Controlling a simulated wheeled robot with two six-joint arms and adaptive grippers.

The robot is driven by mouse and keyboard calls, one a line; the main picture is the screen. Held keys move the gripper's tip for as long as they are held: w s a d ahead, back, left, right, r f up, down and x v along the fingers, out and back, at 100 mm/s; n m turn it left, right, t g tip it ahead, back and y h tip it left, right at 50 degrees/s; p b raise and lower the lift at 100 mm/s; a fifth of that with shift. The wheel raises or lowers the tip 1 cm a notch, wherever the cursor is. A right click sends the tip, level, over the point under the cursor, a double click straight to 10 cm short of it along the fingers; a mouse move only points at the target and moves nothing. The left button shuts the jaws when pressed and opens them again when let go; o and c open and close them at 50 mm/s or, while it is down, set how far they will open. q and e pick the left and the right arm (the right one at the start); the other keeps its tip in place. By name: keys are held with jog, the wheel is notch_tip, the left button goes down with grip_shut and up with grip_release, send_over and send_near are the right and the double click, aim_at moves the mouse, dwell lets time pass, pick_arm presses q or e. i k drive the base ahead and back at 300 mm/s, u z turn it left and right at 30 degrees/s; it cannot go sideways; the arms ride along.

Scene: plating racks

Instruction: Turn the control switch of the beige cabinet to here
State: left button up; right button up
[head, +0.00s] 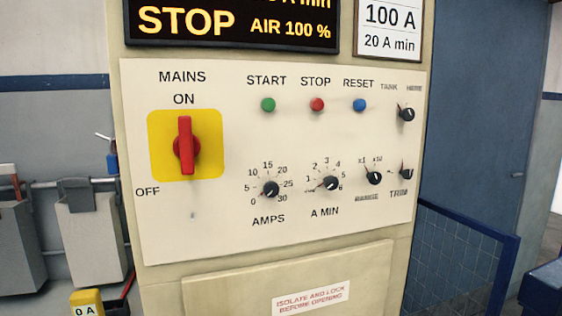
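The beige cabinet (420,80) fills the middle of the head view, with a pale control panel (230,235) on its front. The control switch (407,114) is a small black knob at the panel's upper right. Above it are two small labels, TANK on the left and a blurred one on the right that looks like HERE. Its pointer seems to lean up and left, towards TANK. Neither of my grippers is in view, and nothing touches the knob.
A red mains handle (185,146) on a yellow plate stands upright at ON. Green (268,105), red (317,105) and blue (359,105) buttons sit left of the switch. Several black knobs lie below, with the TRIM knob (406,173) under the switch. A blue railing (470,222) stands at right.

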aim_at(407, 114)
jog(key=k, duration=1.3)
jog(key=u, duration=0.1)
jog(key=i, duration=1)
jog(key=z, duration=1.1)
jog(key=i, duration=0.75)
jog(key=z, duration=0.8)
